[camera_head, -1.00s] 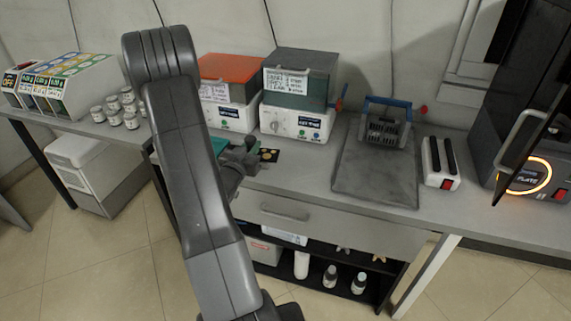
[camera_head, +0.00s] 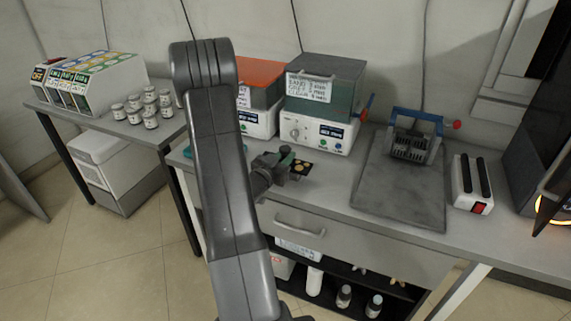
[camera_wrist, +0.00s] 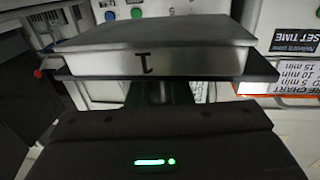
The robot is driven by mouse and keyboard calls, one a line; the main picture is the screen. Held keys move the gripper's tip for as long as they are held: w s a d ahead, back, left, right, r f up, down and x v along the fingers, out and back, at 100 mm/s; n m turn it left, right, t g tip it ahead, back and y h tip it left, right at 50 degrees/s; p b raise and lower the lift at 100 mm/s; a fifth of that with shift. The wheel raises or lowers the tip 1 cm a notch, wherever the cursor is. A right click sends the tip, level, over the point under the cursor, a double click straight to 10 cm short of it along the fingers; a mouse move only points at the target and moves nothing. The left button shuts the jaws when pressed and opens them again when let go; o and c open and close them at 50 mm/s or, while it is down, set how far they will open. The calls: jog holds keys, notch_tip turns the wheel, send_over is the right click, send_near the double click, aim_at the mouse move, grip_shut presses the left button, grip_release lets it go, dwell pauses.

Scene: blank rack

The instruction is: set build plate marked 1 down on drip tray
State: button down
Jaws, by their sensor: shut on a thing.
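My gripper (camera_head: 272,168) is shut on the build plate marked 1 (camera_wrist: 150,66). In the wrist view the plate is a dark-topped block with a pale side bearing an upside-down "1" and a thin black flange. In the head view it is small, and a dark flat piece with yellow dots shows at the gripper's tip; I cannot tell if this is part of the plate. A flat dark grey tray (camera_head: 385,195), which looks like the drip tray, lies on the bench to the right of my gripper. The fingertips are mostly hidden.
A black rack with a blue handle (camera_head: 415,140) stands at the tray's back. Two lidded machines, orange-topped (camera_head: 262,75) and grey-green-topped (camera_head: 325,85), stand behind my gripper. The tray's front is clear.

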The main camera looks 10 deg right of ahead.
jog(key=shift+f, duration=1.3)
jog(key=shift+f+b, duration=0.25)
jog(key=shift+b, duration=0.05)
jog(key=c, duration=1.3)
grip_release()
jog(key=shift+r, duration=0.1)
